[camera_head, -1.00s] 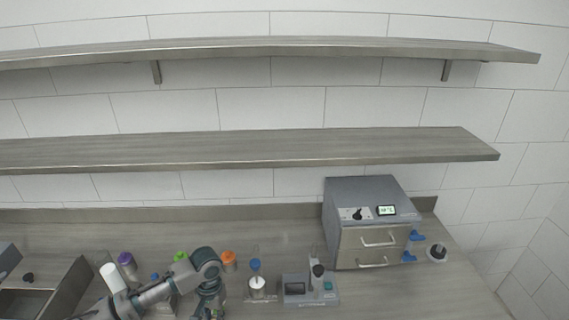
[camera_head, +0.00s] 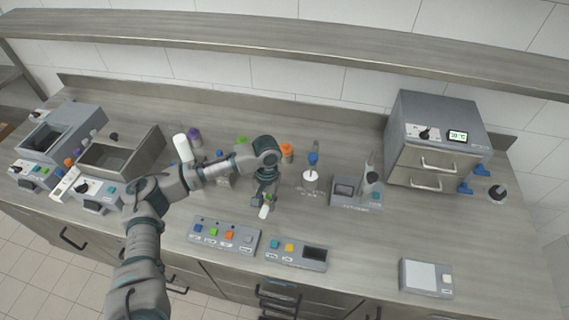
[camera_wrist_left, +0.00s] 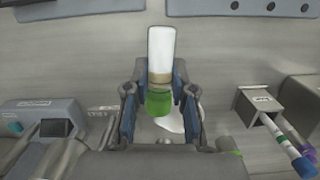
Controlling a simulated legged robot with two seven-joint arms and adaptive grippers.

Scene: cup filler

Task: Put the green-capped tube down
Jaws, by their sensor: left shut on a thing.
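My left gripper (camera_head: 265,200) is shut on the green-capped tube. The tube's white body (camera_head: 265,212) shows below the fingers in the head view, over the bench behind the button panels. In the left wrist view the tube's green cap (camera_wrist_left: 158,102) sits between the fingers (camera_wrist_left: 160,95), and its pale body (camera_wrist_left: 161,50) points away past the fingertips. I cannot tell whether the tube touches the bench. My right gripper is not in view.
A button panel (camera_head: 225,236) and a second panel (camera_head: 297,254) lie in front. A device with a small screen (camera_head: 356,193) and a blue-topped bottle (camera_head: 311,178) stand to the right. Another green cap (camera_head: 242,141) and an orange-capped bottle (camera_head: 287,152) stand behind.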

